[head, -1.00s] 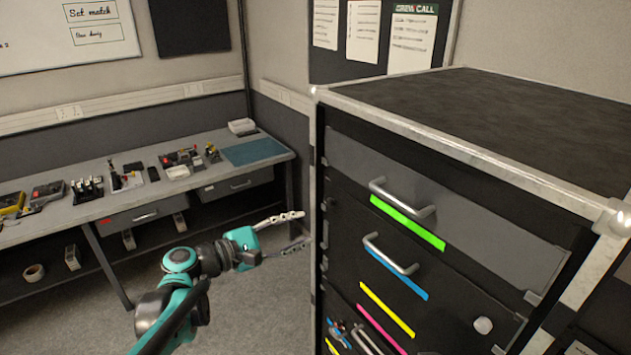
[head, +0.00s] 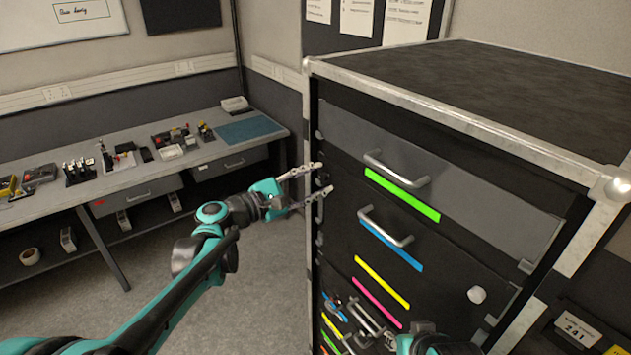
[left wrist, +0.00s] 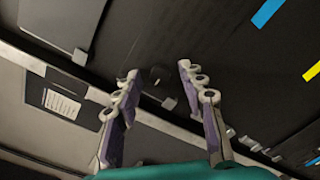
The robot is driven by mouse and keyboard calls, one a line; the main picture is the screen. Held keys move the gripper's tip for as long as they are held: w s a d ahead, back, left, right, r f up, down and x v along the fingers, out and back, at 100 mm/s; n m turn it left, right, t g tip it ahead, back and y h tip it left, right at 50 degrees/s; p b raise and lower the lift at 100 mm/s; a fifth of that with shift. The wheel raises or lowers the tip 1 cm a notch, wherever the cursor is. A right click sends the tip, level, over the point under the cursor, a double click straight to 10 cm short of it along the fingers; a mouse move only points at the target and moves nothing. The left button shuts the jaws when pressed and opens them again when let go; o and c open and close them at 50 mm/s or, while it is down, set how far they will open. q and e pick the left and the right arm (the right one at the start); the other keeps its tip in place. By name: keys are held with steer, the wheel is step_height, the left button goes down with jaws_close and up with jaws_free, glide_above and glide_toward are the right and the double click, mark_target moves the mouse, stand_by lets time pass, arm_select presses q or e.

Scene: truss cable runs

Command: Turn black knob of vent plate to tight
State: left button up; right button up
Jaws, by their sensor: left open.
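My left gripper (head: 324,178) is open at the left edge of the black cabinet front. A small dark shape (head: 325,179) shows between its fingertips and may be the black knob; the head view is too small to be sure. In the left wrist view the open fingers (left wrist: 158,75) point at the dark cabinet face. A faint dark shape (left wrist: 155,77) lies between the tips, apart from both fingers as far as I can see. I cannot make out the vent plate or the knob's setting. My right gripper (head: 370,322) is low at the cabinet front, partly hidden, its opening unclear.
The cabinet (head: 450,120) has two bar handles (head: 396,170) and coloured strips (head: 402,205). A pale round knob (head: 477,295) sits lower right. A workbench (head: 125,185) with several small tools stands at left. The floor between is clear.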

arm_select(q)
jaws_close()
steer(key=shift+m, duration=0.4)
steer(key=m, duration=0.3)
steer(key=shift+m+p, duration=0.4)
steer(key=m, duration=0.4)
steer(key=shift+m, duration=0.3)
steer(key=m+p, duration=0.1)
steer(key=m, duration=0.7)
steer(key=shift+s+f+m, duration=0.1)
steer(key=shift+m, duration=0.2)
